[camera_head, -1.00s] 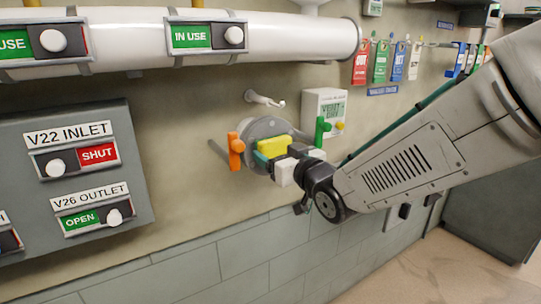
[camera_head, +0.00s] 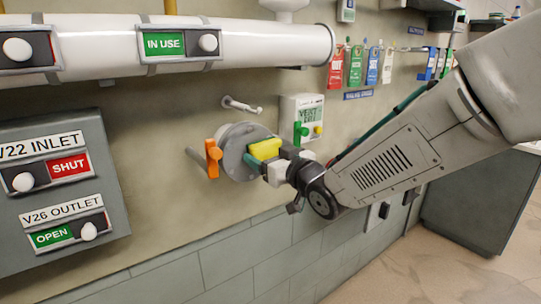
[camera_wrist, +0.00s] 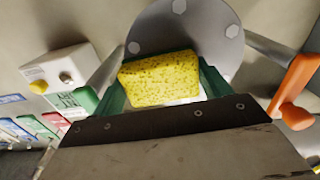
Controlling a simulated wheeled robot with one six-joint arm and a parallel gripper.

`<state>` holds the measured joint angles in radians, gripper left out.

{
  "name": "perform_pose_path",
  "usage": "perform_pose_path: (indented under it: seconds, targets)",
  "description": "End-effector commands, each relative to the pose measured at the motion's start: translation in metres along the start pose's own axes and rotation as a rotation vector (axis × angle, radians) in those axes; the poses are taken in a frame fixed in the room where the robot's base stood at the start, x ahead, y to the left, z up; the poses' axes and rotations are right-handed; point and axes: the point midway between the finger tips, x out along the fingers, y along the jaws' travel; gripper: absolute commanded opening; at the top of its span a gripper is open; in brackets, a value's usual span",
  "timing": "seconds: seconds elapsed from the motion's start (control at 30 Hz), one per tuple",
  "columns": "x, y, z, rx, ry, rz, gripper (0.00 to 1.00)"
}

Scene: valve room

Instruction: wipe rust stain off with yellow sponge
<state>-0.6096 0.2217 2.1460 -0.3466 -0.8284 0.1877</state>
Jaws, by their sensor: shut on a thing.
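The yellow sponge (camera_head: 265,149) is held between the green fingers of my gripper (camera_head: 257,159), in front of a round grey flange (camera_head: 234,164) on the wall. In the wrist view the sponge (camera_wrist: 160,80) sits between the fingers of my gripper (camera_wrist: 158,92), with the bolted flange (camera_wrist: 185,28) behind it. The sponge and gripper cover part of the flange. I cannot tell whether the sponge touches it. No rust stain can be made out in these views.
An orange handle (camera_head: 213,158) stands left of the flange, and a white box with a green handle (camera_head: 301,128) stands right. A small spout (camera_head: 241,105) juts out above. A white pipe (camera_head: 110,47) runs overhead. A grey valve panel (camera_head: 60,190) is at left.

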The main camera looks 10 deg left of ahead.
Motion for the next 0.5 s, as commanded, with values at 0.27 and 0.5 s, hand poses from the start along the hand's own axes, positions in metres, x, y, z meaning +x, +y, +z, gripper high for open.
perform_pose_path:
  seconds: [0.27, 0.5]
  targets:
    - [-0.002, -0.026, -0.002, 0.0, 0.0, -0.002, 0.55]
    - [-0.002, -0.034, -0.002, -0.001, 0.0, -0.001, 0.55]
